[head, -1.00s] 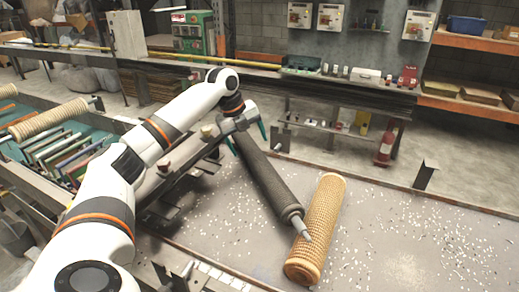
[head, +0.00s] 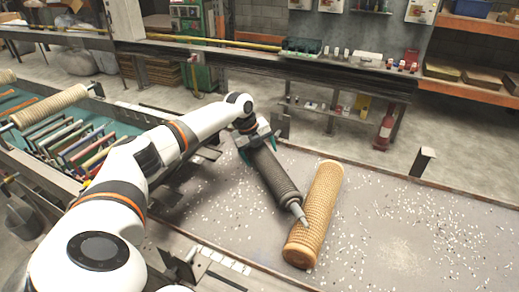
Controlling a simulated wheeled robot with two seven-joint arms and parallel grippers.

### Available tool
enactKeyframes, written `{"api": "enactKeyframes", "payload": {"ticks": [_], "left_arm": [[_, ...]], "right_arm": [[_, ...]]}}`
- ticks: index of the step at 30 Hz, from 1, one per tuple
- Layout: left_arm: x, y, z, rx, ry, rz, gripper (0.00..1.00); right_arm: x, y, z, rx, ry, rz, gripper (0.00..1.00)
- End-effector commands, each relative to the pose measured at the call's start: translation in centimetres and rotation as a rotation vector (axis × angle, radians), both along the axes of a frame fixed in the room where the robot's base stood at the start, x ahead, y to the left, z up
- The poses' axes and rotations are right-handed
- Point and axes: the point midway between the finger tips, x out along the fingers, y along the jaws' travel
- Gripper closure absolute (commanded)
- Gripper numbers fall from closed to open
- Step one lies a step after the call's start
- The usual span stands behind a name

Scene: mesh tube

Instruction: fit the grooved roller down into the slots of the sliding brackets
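The dark ridged roller (head: 275,178), which I take for the grooved roller, lies slantwise on the grey table, its pale pointed tip towards me. The tip is close to or touching the tan mesh tube (head: 315,215). My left gripper (head: 257,148) is over the roller's far end, with teal fingers on either side of it; whether they press on it I cannot tell. That end is hidden by the gripper. A metal bracket (head: 180,268) shows at the lower left beside my arm; I cannot make out its slot. My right gripper is not in view.
White bits are scattered on the table (head: 420,215), which is otherwise free to the right. A small upright metal post (head: 423,161) stands at its far edge. A rack of colourful slats (head: 85,145) and a rope-wound roller (head: 48,106) are at the left.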

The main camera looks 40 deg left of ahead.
Motion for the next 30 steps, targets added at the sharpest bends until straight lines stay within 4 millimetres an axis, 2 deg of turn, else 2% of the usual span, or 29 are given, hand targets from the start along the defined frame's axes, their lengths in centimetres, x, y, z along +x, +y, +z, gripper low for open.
{"api": "enactKeyframes", "payload": {"ticks": [9, 24, 30], "left_arm": [[0.16, -0.06, -0.67, 0.001, -0.001, -0.001, 0.19], [0.28, -0.04, -0.34, 0.0, -0.007, 0.001, 1.0], [0.27, -0.03, -0.3, 0.0, -0.007, 0.001, 1.0]], "right_arm": [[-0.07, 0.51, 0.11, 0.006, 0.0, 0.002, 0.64], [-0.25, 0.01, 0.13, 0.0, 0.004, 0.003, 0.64], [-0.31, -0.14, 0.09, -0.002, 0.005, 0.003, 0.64]]}}
